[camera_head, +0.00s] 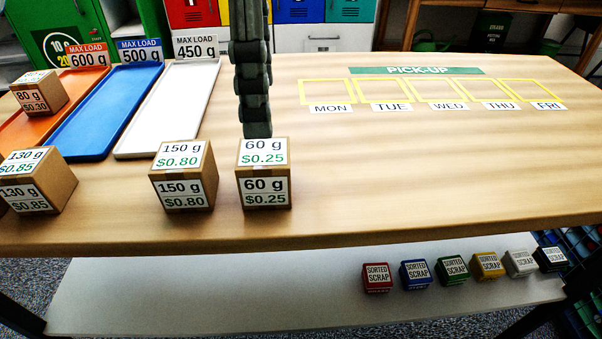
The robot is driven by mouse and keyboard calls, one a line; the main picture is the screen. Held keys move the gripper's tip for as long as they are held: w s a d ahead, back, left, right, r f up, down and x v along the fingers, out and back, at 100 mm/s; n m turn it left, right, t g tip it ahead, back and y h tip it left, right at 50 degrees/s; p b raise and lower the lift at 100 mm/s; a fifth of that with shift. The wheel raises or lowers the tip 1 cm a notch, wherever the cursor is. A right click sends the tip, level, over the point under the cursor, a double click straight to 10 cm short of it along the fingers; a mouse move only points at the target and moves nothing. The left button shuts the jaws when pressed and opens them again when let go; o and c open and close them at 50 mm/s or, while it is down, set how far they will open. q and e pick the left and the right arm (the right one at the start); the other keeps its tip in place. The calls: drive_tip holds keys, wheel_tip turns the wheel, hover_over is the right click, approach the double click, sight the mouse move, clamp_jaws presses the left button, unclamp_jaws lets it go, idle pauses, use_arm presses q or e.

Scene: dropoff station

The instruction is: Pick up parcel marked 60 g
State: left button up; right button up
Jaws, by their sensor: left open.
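The parcel marked 60 g (264,193) is a brown cardboard box with white labels reading 60 g and $0.25. It stands upright on the wooden table near its front edge. My left gripper (257,128) comes down from the top of the view, with its dark fingers just above or behind the parcel's top. I see the fingers nearly edge-on, and they are open with nothing visible between them. The parcel hides whatever is behind its lower part, and I cannot tell whether the fingertips touch it. My right gripper is out of view.
The 150 g parcel (184,189) stands close on the left, the 130 g parcel (37,193) farther left. The 80 g parcel (39,92) is in the orange tray (22,131); blue (92,133) and white trays (140,137) are empty. The table right of the 60 g parcel is clear.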

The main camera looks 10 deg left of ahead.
sight(263, 152)
use_arm(q)
drive_tip(key=shift+s+d+f, duration=0.15)
drive_tip(key=shift+s+f, duration=0.05)
drive_tip(key=shift+f, duration=0.05)
drive_tip(key=f, duration=0.7)
drive_tip(key=shift+s+f, duration=0.25)
drive_tip(key=c, duration=1.2)
